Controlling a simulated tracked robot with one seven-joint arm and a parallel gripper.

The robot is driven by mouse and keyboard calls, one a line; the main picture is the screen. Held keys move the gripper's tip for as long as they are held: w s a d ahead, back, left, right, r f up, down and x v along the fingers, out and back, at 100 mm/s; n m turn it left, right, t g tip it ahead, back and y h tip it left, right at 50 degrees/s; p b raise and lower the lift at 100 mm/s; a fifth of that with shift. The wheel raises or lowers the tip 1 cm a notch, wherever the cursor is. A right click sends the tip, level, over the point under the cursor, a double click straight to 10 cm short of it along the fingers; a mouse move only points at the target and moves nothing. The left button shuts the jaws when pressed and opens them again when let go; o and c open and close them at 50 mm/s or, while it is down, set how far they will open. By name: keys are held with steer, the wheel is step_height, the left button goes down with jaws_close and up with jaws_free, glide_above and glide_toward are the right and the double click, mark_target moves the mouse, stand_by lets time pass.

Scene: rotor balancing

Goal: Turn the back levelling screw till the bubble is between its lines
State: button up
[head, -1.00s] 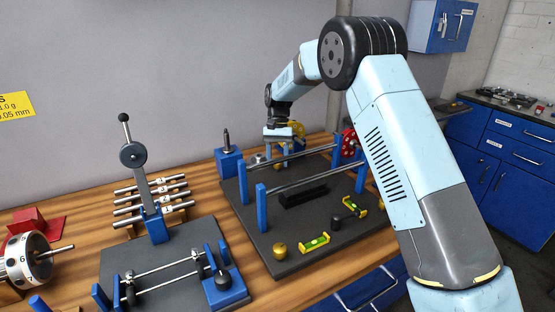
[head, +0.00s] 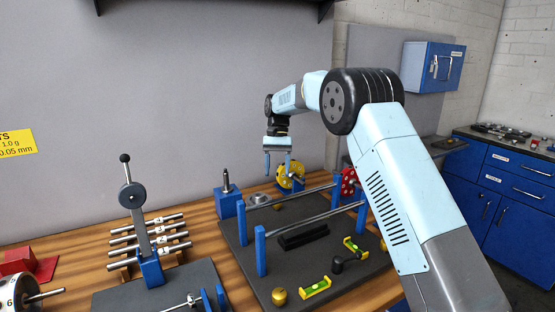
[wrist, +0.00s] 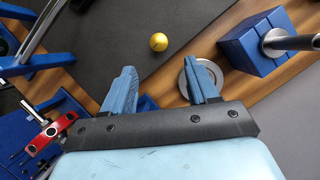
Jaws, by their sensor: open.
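My gripper (head: 278,170) is open and empty, above the back left part of the dark base plate (head: 245,262). In the wrist view its fingers (wrist: 160,66) are apart with nothing between them. A round brass screw knob (wrist: 158,41) sits on the plate beyond the fingertips, apart from them; it appears to be the small back knob (head: 277,207) in the head view. Another brass knob (head: 279,296) is at the front left. Two yellow spirit levels with green vials lie on the plate, one in front (head: 315,288) and one to the right (head: 356,248). Their bubbles are too small to read.
A blue block with a metal post (head: 228,202) and a silver disc (head: 258,198) stand close by the gripper. A tall lever stand (head: 138,205) is left.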

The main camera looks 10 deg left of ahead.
steer(key=shift+v, duration=1.8)
steer(key=shift+w, duration=0.1)
